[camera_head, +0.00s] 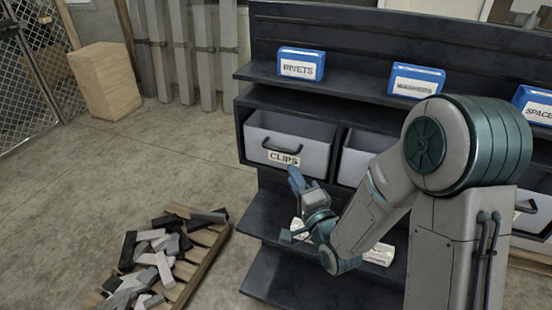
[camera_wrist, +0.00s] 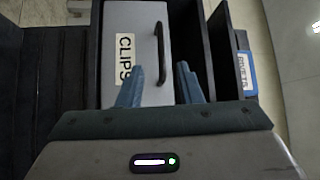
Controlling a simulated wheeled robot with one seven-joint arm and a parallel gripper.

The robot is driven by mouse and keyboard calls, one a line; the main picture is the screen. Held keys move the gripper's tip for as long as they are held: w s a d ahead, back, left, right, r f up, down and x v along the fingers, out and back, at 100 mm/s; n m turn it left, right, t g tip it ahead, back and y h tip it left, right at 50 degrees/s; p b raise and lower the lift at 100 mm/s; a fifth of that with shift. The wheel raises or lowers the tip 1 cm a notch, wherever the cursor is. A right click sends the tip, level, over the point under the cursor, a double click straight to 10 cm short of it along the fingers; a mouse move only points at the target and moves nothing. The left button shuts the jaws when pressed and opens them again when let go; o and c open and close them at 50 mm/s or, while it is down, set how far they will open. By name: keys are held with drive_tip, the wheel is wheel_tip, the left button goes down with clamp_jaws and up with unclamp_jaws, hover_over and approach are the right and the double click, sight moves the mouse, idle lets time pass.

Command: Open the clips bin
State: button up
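The clips bin (camera_head: 289,146) is a grey drawer in the dark shelf unit, with a dark bar handle (camera_head: 280,153) above its white CLIPS label. Its open top shows from above, and I cannot tell how far it stands out. My gripper (camera_head: 294,176) is in front of and just below the bin's front. In the wrist view the bin's front (camera_wrist: 136,22), its label (camera_wrist: 125,58) and its upright handle (camera_wrist: 161,53) show beyond my gripper (camera_wrist: 158,83). The two blue fingers are apart with nothing between them. The handle lies beyond the fingertips.
Another grey bin (camera_head: 355,160) sits right of the clips bin, partly behind my arm. Blue RIVETS (camera_head: 301,63) and WASHERS (camera_head: 416,81) boxes stand on the shelf above. A pallet of metal offcuts (camera_head: 185,280) lies on the floor at left. Floor between is clear.

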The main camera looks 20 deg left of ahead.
sight(277, 150)
drive_tip(key=shift+a+f+b, duration=0.1)
drive_tip(key=shift+f+b, duration=0.05)
drive_tip(key=shift+b, duration=0.25)
drive_tip(key=p+x, duration=0.1)
drive_tip(key=x, duration=0.4)
drive_tip(key=p+x, duration=0.1)
drive_tip(key=x, duration=0.5)
drive_tip(key=shift+w+r+p, duration=0.1)
drive_tip(key=shift+r+p, duration=0.15)
drive_tip(key=shift+p, duration=0.05)
drive_tip(key=shift+c, duration=0.3)
clamp_jaws()
